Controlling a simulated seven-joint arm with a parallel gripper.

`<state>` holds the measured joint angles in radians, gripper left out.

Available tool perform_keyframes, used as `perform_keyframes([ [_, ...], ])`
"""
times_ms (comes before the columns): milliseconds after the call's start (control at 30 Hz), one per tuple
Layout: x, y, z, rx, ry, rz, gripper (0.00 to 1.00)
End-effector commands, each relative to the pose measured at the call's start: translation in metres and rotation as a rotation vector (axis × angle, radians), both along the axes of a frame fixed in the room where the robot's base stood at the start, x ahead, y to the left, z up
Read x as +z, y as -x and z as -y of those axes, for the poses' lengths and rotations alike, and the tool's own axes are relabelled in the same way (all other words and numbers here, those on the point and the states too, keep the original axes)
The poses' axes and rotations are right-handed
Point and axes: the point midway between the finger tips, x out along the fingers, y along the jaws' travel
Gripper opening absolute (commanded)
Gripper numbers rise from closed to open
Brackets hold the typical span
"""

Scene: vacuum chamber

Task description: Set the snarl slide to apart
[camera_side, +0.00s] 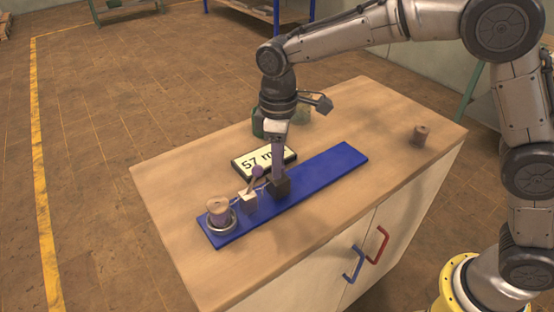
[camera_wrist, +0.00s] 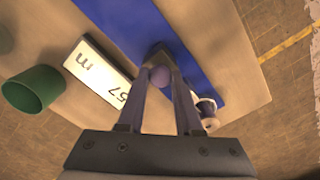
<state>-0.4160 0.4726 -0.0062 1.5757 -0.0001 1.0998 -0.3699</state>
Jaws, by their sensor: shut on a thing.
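A long blue rail (camera_side: 325,168) lies across the wooden cabinet top. A dark block (camera_side: 279,186), seemingly the slide, sits on it left of the middle; it also shows in the wrist view (camera_wrist: 157,52). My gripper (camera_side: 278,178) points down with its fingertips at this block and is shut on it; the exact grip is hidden. In the wrist view a purple ball (camera_wrist: 160,76) shows between the fingers. A display (camera_side: 264,160) behind the rail reads 57 and a cut-off unit.
A tan spool (camera_side: 217,210) stands in a metal ring at the rail's left end. A green cup (camera_wrist: 33,89) stands behind the display. A small brown cylinder (camera_side: 421,134) is at the far right. The rail right of the block is clear.

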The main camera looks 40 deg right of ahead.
Motion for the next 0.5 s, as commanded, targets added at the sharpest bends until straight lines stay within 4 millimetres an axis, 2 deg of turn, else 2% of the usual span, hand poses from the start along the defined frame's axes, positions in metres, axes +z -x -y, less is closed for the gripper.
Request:
perform_keyframes([
  [167, 0.002, 0.0, 0.026, -0.006, -0.001, 0.001, 0.0],
  [500, 0.002, 0.0, 0.113, -0.009, -0.001, 0.002, 0.0],
])
